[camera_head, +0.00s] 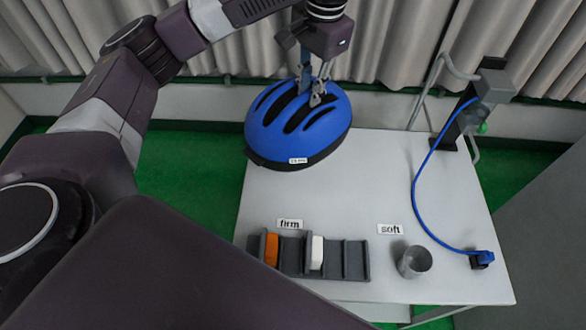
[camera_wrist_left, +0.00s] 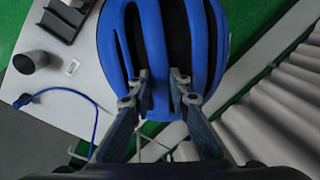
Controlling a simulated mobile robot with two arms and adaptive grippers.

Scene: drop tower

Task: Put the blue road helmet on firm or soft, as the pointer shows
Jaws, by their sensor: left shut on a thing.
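The blue road helmet (camera_head: 297,125) is at the back left of the white table, partly past its edge, with a small label on its dark lower rim. My left gripper (camera_head: 318,97) comes down from above and is shut on the helmet's shell between the vents. In the left wrist view, the fingers (camera_wrist_left: 158,88) pinch a rib of the helmet (camera_wrist_left: 150,40). The firm label (camera_head: 290,224) is at the table's front left, and the soft label (camera_head: 390,229) is to its right. I cannot make out a pointer. My right gripper is not in view.
A dark slotted rack (camera_head: 354,262) near the table's front (camera_head: 345,195) holds an orange block (camera_head: 271,250) and a white block (camera_head: 317,253). A grey cup (camera_head: 414,262) stands to its right. A blue cable (camera_head: 417,200) runs from a stand (camera_head: 462,120). The table's middle is clear.

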